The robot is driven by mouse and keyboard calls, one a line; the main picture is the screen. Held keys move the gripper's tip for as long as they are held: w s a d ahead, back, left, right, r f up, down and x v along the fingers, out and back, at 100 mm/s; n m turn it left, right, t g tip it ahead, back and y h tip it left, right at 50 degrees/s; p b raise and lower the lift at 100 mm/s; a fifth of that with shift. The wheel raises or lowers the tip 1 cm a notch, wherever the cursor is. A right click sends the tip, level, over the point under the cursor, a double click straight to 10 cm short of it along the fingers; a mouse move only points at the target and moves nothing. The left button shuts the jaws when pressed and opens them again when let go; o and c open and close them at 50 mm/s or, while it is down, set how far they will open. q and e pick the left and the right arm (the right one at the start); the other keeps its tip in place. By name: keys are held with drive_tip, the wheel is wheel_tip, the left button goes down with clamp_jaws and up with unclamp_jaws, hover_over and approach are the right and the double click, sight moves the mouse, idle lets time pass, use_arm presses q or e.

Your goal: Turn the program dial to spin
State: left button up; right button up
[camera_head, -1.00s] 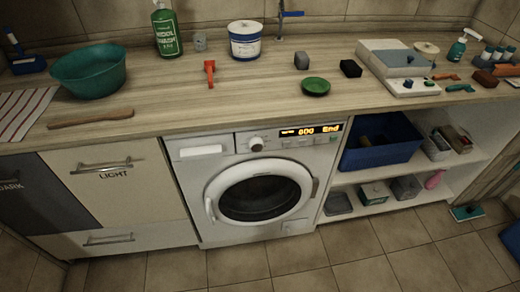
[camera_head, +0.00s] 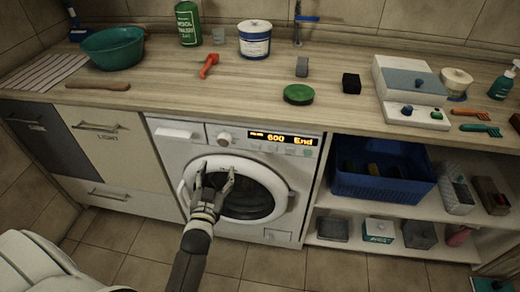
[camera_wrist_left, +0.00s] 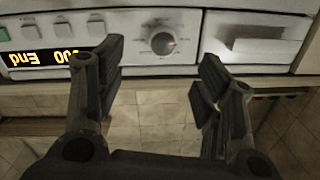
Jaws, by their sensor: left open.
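The program dial (camera_head: 224,139) is a round light knob on the washing machine's front panel, left of the lit display (camera_head: 284,139), which reads "600 End". My right gripper is not in view.
The wooden counter (camera_head: 240,95) above carries a teal bowl (camera_head: 113,47), a green disc (camera_head: 298,94), a black block (camera_head: 351,83) and an orange tool (camera_head: 209,65). A blue bin (camera_head: 380,187) sits on the shelf at right. The detergent drawer (camera_head: 174,134) is left of the dial.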

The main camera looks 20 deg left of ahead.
use_arm(q)
drive_tip(key=r, duration=0.1)
approach(223, 144)
drive_tip(key=w, duration=0.2)
drive_tip(key=shift+x, duration=3.4)
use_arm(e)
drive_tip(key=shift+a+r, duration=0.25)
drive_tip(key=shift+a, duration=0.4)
use_arm(q)
drive_tip(key=shift+a+r, duration=0.1)
drive_tip(key=shift+a, duration=0.05)
drive_tip(key=c, duration=0.6)
drive_tip(key=shift+s, duration=0.1)
drive_tip(key=c, duration=0.4)
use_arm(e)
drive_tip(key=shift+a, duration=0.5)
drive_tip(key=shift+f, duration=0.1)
